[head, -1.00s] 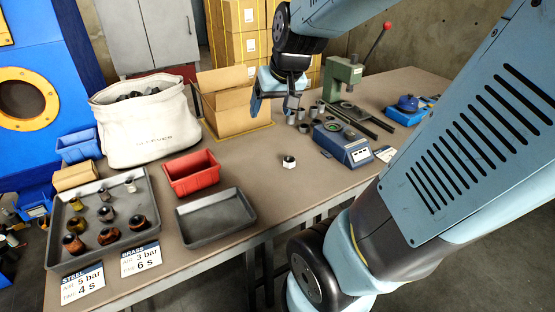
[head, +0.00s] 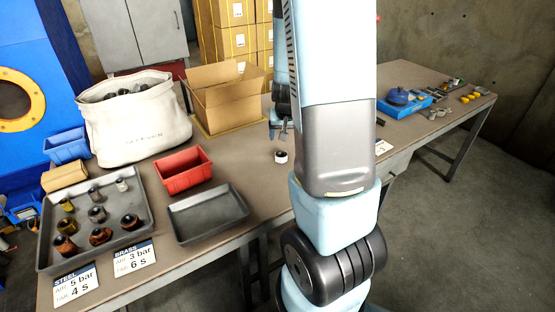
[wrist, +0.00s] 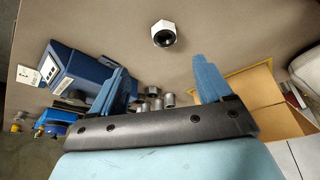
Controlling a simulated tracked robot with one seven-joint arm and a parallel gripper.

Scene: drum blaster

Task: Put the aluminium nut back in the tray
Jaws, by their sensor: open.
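The aluminium nut (head: 281,157), a small pale hex piece with a dark bore, sits alone on the brown table just left of my arm. In the wrist view the nut (wrist: 163,33) lies ahead of the fingertips, between their lines and apart from both. My gripper (head: 279,130) is open and empty, just behind the nut in the head view; its two blue fingers (wrist: 161,75) are spread in the wrist view. A grey tray (head: 112,206) at the left holds several brown, yellow, dark and silvery fittings. A second grey tray (head: 208,215) to its right is empty.
A red bin (head: 184,172), a white sack (head: 135,122) and an open cardboard box (head: 225,100) stand left of my gripper. Sign cards (head: 134,258) lie at the front edge. A blue device (wrist: 83,75) and grey rings (wrist: 152,98) show in the wrist view.

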